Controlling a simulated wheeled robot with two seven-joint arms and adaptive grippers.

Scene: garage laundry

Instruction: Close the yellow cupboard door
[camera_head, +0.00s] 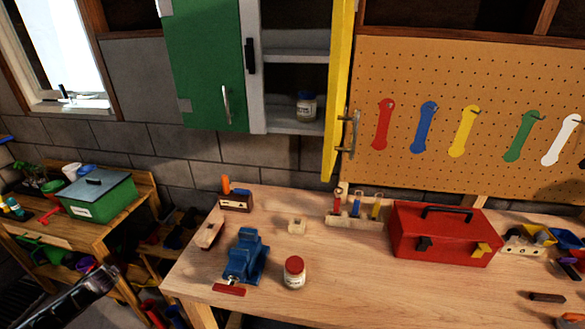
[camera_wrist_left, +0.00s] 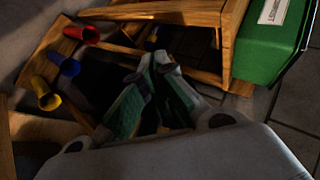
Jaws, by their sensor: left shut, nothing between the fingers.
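The yellow cupboard door (camera_head: 340,80) stands open in the head view, seen nearly edge-on and swung out from the right side of the wall cupboard (camera_head: 295,58). Its metal handle (camera_head: 348,135) is near the lower end, on the side facing the pegboard. The open compartment shows shelves and a small jar (camera_head: 306,106). My left gripper (camera_head: 108,277) is at the lower left of the head view, far from the door and touching nothing visible. In the left wrist view its fingers (camera_wrist_left: 150,75) are shut and empty. My right gripper is not in view.
A green door (camera_head: 205,65) covers the cupboard's left part. Below, the workbench (camera_head: 350,290) holds a blue vise (camera_head: 246,258), a red-lidded jar (camera_head: 294,272), a tool rack (camera_head: 355,212) and a red toolbox (camera_head: 445,235). A green box (camera_head: 98,196) sits on the left bench.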

